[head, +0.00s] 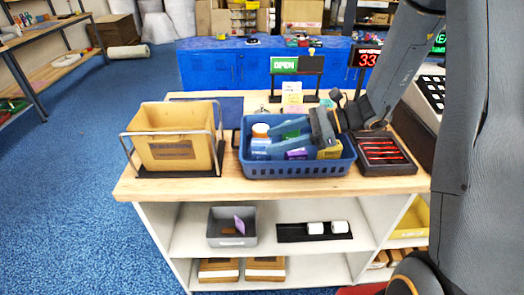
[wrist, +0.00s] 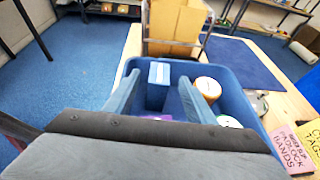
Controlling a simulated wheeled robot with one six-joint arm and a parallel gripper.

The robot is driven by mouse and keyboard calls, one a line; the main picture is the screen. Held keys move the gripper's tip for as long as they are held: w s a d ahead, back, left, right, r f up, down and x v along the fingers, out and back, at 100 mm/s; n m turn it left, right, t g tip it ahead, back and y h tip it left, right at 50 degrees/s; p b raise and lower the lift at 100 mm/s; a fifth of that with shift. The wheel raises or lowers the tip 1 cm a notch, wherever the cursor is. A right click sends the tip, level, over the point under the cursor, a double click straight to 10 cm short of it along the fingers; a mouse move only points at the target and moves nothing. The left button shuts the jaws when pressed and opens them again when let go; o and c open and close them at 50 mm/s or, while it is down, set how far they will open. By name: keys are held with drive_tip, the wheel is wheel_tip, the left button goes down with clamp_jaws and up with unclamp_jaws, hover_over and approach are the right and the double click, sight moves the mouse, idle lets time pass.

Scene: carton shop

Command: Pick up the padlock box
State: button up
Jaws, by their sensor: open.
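A blue basket (head: 300,170) on the wooden counter holds several small items; it also shows in the wrist view (wrist: 250,107). My gripper (head: 269,141) is open and reaches down over the basket from the right. In the wrist view, a blue-and-white box (wrist: 159,74) stands upright between and just beyond my fingertips (wrist: 160,88). I cannot read which box is the padlock box.
A cardboard bin (head: 172,150) in a metal frame stands left of the basket. A dark tray with red items (head: 382,155) lies right. Pink and yellow cards (wrist: 291,150) stand behind the basket.

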sight(268, 142)
drive_tip(key=shift+p+x, duration=1.15)
drive_tip(key=shift+x, duration=1.4)
drive_tip(key=shift+s+d+f, duration=0.1)
drive_tip(key=shift+f, duration=0.05)
clamp_jaws()
